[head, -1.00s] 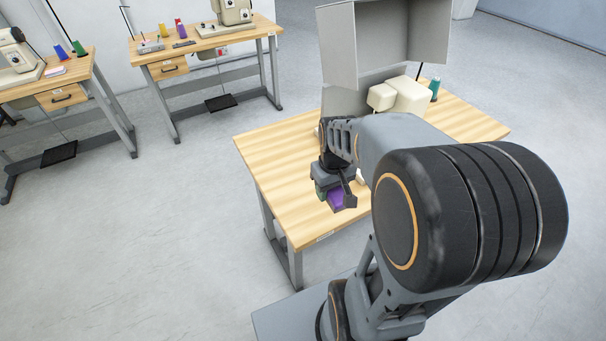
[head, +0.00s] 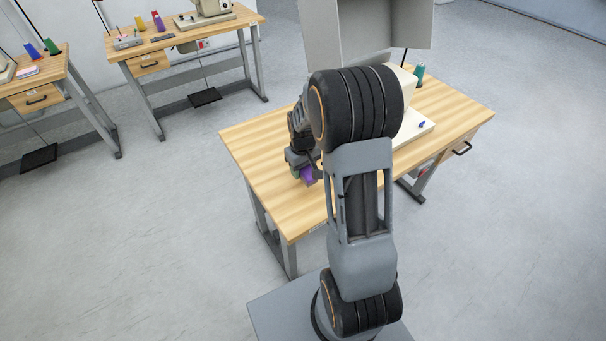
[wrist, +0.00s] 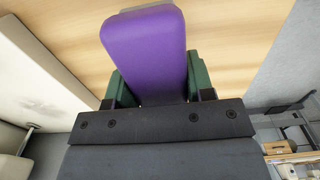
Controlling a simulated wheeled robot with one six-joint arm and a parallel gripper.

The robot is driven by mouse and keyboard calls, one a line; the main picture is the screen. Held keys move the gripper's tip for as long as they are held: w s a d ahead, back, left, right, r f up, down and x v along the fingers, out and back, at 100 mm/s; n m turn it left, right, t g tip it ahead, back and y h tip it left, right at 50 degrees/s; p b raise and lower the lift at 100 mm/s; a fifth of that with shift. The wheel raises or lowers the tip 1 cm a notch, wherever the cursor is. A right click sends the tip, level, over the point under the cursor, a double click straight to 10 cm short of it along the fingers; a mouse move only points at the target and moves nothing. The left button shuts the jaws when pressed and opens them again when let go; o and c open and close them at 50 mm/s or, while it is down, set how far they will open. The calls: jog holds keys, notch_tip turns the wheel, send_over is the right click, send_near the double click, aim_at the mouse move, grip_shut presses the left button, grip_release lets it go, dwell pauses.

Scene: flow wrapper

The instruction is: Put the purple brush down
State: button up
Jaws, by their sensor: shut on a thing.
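The purple brush (wrist: 145,45) is held between the green-padded fingers of my gripper (wrist: 155,85) in the wrist view, with its broad purple end pointing away from the wrist. In the head view the purple brush (head: 307,175) shows as a small patch below my gripper (head: 303,170), over the left part of the wooden table (head: 260,150). My gripper is shut on the brush. My arm hides part of the gripper. I cannot tell whether the brush touches the tabletop.
A pale sewing machine (head: 412,130) stands on the table to the right, partly behind my arm, with a teal thread cone (head: 418,74) beyond. A grey open box-like panel (head: 350,30) rises behind. The table's left and front area is bare. Two other sewing tables stand back left.

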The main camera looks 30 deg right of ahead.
jog(key=shift+w+f, duration=0.35)
jog(key=shift+f, duration=1.6)
jog(key=shift+f, duration=0.15)
jog(key=o, duration=0.8)
jog(key=shift+o, duration=0.2)
